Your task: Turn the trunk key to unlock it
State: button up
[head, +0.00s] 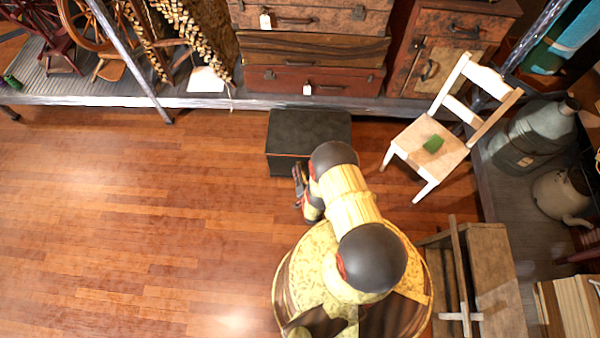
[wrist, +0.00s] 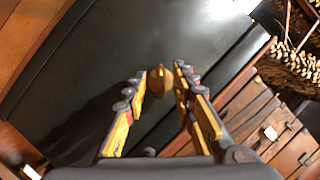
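The trunk (head: 308,133) is a dark, closed box on the wooden floor, against the front of the low platform. Its dark surface fills much of the wrist view (wrist: 85,60), tilted in the picture. A small brass-coloured key (wrist: 160,80) stands out from the trunk. My gripper (wrist: 158,74) has its two fingers on either side of the key, with the tips apart and narrow gaps left beside it. I cannot tell whether either tip touches the key. In the head view my gripper (head: 299,184) is at the trunk's near side, mostly hidden by my arm.
A white chair (head: 440,135) with a green item on its seat stands right of the trunk. Stacked suitcases (head: 315,50) are on the platform behind. A wooden crate-like piece (head: 490,275) stands at the lower right. The floor (head: 130,220) to the left is clear.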

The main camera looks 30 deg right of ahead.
jog(key=shift+c, duration=0.3)
grip_shut()
dwell(0.3)
